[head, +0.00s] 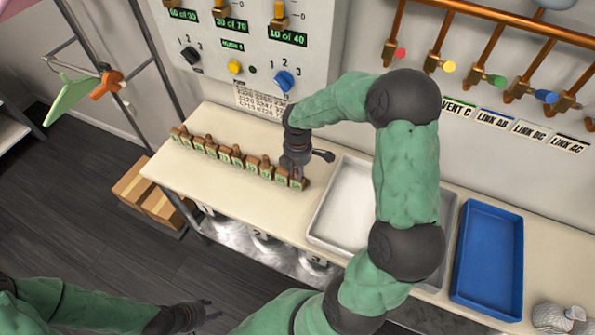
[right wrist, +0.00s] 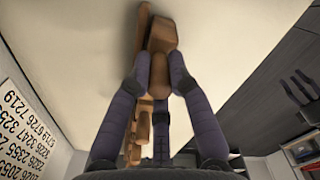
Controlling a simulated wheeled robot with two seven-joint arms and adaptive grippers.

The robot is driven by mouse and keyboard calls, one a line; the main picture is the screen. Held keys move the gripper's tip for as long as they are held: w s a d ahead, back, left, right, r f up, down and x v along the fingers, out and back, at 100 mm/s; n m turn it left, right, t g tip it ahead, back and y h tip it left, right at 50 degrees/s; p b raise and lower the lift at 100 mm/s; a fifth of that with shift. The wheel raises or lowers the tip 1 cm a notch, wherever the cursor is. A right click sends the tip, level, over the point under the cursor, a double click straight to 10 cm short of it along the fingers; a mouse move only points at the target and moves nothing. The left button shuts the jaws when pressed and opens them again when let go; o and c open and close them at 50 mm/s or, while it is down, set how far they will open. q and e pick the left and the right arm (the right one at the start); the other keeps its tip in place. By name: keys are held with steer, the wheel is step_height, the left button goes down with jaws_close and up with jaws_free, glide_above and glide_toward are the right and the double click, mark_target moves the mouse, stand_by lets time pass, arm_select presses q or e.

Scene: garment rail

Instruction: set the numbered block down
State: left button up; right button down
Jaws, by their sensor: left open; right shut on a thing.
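My right gripper (head: 296,170) is over the right end of a row of numbered blocks (head: 211,149) on the cream worktop (head: 215,180). In the right wrist view its fingers (right wrist: 155,80) are closed around the narrow brown grip of a block (right wrist: 162,34). This block also shows at the row's right end in the head view (head: 299,184). Its base is at or very close to the worktop; whether it touches is unclear. Its number is too small to read. My left gripper (head: 206,314) is open and empty, low in the head view, away from the worktop.
A pale tray (head: 326,237) stands just right of the row, with a blue tray (head: 490,262) further right. A control panel (head: 245,50) rises behind. Cardboard boxes (head: 160,205) are on the floor at left. The worktop in front of the row is clear.

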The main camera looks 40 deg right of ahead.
steer(key=c, duration=1.6)
jaws_free()
steer(key=shift+f, duration=0.15)
steer(key=o, duration=0.5)
steer(key=shift+c, duration=0.2)
step_height(320, 180, up, 12)
steer(key=p, duration=0.3)
steer(key=shift+r, duration=0.2)
steer(key=shift+a, duration=0.1)
